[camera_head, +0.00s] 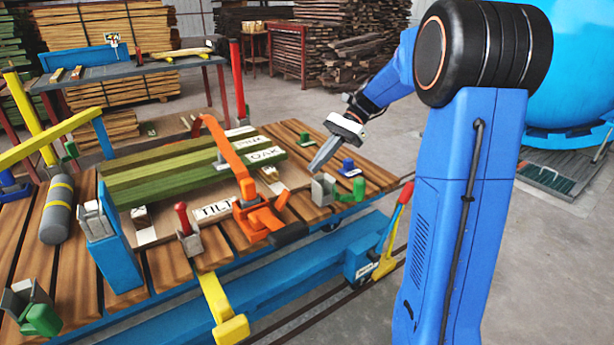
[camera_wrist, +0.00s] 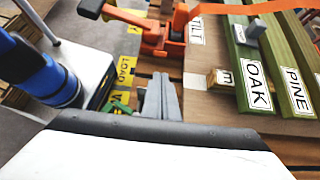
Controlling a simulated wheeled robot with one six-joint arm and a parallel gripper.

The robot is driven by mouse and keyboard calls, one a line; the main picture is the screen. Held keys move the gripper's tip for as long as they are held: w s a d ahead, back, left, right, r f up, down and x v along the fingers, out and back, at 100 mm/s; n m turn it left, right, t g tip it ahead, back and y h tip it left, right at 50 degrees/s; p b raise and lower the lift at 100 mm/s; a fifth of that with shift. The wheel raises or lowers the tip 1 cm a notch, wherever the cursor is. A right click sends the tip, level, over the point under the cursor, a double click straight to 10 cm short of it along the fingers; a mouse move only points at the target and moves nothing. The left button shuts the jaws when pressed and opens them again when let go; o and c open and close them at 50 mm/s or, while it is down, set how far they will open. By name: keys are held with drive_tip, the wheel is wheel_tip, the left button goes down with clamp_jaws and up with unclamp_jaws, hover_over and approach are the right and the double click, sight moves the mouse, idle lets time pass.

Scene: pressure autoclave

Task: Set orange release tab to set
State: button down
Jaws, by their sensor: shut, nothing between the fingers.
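An orange clamp-like mechanism (camera_head: 258,222) stands at the front edge of the plank stack, beside the TILT label. Its long orange arm (camera_head: 226,150) reaches back across the stack. The wrist view shows the mechanism (camera_wrist: 162,38) at the top, with orange upright parts and a dark-ended lever. I cannot tell which part is the release tab or its setting. My gripper (camera_head: 314,167) is shut and empty, above the right part of the slatted table, right of the orange mechanism. In the wrist view my gripper's fingers (camera_wrist: 160,82) are together, apart from the orange parts.
Green planks labelled OAK (camera_wrist: 255,88) and PINE (camera_wrist: 297,92) lie beside the mechanism. A small block marked M (camera_wrist: 221,80) is near them. A red-handled clamp (camera_head: 186,230) stands left of the mechanism. A red-and-yellow lever (camera_head: 397,222) rises at the table's right front.

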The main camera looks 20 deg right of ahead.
sight(283, 194)
drive_tip(key=x, duration=0.9)
drive_tip(key=shift+a+f, duration=0.1)
drive_tip(key=shift+s+a+r+h, duration=0.15)
drive_tip(key=shift+r+h, duration=0.1)
drive_tip(key=shift+h, duration=0.15)
drive_tip(key=shift+a+r+t+h, duration=0.3)
drive_tip(key=shift+a+r+h, duration=0.3)
drive_tip(key=shift+h, duration=0.4)
drive_tip(key=h, duration=0.1)
drive_tip(key=a+h, duration=0.1)
drive_tip(key=r+h, duration=0.1)
drive_tip(key=shift+s+a+r+t, duration=0.1)
drive_tip(key=shift+s+a+t, duration=0.2)
drive_tip(key=shift+a, duration=0.1)
drive_tip(key=shift+d, duration=0.1)
drive_tip(key=shift+r, duration=0.1)
